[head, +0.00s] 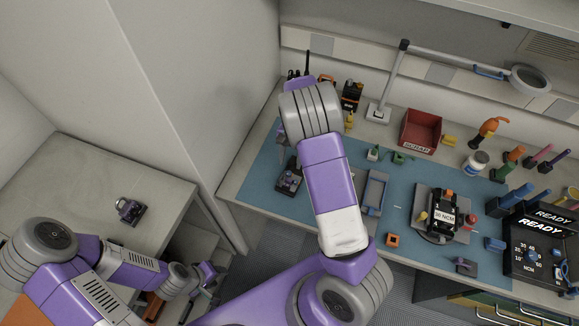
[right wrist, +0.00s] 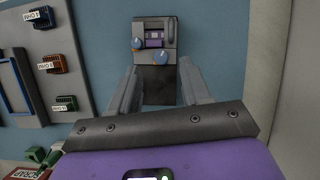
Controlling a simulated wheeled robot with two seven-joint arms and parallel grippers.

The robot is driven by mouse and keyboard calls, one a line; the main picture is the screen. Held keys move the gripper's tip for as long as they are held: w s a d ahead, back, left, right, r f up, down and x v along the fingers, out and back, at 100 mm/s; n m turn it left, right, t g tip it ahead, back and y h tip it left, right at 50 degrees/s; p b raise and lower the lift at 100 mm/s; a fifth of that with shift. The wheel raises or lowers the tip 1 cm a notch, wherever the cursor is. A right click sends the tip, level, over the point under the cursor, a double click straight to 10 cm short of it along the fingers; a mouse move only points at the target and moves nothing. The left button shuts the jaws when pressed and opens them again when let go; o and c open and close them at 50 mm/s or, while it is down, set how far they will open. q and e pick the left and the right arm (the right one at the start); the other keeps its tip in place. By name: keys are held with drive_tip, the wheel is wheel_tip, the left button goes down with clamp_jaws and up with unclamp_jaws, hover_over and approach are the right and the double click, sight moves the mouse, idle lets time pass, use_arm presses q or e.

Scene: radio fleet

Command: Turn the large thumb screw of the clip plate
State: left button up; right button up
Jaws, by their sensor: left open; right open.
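In the right wrist view a grey and dark device (right wrist: 155,40) with a small purple panel and two blue-and-orange knobs lies on the blue mat. A dark block (right wrist: 158,85) adjoins its near side. I cannot tell which part is the clip plate or its large thumb screw. My right gripper (right wrist: 160,82) is open, its fingers on either side of the dark block, with nothing visibly gripped; contact is unclear. My left gripper (head: 207,277) is low beside the left table, away from the mat.
A blue-framed tray (head: 375,190), a fixture marked 30 NCM (head: 443,214), a red scrap bin (head: 421,131) and a torque unit (head: 540,245) occupy the bench. A magnifier lamp (head: 400,80) stands behind. Another small device (head: 130,208) lies on the left table, otherwise mostly clear.

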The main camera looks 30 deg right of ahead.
sight(289, 172)
drive_tip(key=shift+x, duration=1.65)
drive_tip(key=shift+c, duration=0.3)
clamp_jaws()
